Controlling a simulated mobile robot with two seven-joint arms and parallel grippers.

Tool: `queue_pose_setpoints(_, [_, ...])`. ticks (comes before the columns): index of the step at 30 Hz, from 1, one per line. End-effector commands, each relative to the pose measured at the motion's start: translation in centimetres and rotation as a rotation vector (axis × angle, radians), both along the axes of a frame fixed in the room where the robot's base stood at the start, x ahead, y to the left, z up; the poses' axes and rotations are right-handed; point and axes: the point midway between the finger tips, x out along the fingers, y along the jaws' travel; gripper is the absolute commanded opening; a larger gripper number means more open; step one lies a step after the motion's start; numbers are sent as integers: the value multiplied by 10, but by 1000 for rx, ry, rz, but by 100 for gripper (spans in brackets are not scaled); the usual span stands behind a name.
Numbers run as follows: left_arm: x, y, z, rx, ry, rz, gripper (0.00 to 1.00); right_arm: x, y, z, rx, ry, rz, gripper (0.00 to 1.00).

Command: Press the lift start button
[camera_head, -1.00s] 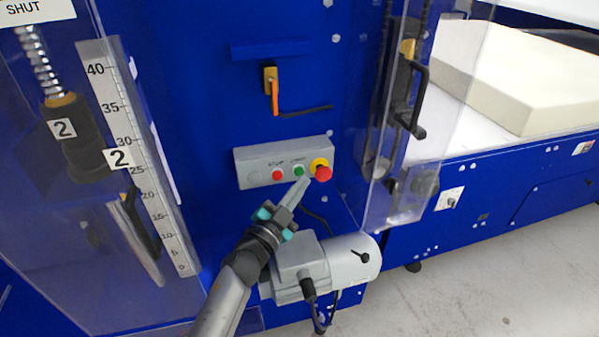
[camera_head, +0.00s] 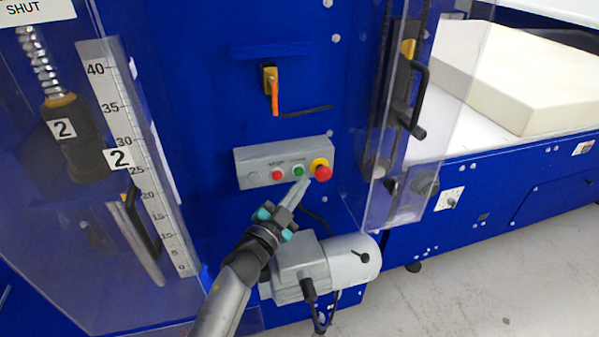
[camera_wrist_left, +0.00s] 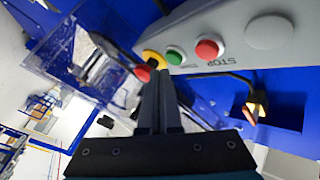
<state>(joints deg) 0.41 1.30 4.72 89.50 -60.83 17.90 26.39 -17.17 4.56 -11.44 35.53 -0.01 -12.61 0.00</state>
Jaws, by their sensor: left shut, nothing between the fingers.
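A grey control box (camera_head: 254,176) is fixed to the blue machine front. It carries a green button (camera_head: 298,170), a red button (camera_head: 278,175) to its left and a red mushroom button (camera_head: 323,172) on a yellow collar to its right. My left gripper (camera_head: 304,182) is shut and empty, its tips just below the green button in the head view. In the left wrist view, the green button (camera_wrist_left: 174,57) shows just beyond the fingertips (camera_wrist_left: 158,80); "STOP" is printed by the red button (camera_wrist_left: 207,50). I cannot tell whether the tips touch anything. The right gripper is out of view.
A grey motor (camera_head: 350,262) juts out below the box, close to my left arm. An orange-handled switch (camera_head: 271,88) is above. Clear guards stand on both sides, with a scale (camera_head: 125,125) at left. A foam block (camera_head: 530,85) lies at right.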

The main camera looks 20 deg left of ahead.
Motion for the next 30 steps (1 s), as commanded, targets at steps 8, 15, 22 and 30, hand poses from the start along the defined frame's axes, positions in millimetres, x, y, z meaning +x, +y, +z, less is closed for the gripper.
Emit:
queue_pose_setpoints(8, [0,0,0,0,0,0,0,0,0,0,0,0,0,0])
queue_pose_setpoints(15, [0,0,0,0,0,0,0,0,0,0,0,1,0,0])
queue_pose_setpoints(22, [3,2,0,0,0,0,0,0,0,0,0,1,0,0])
queue_pose_setpoints(30, [7,5,0,0,0,0,0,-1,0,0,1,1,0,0])
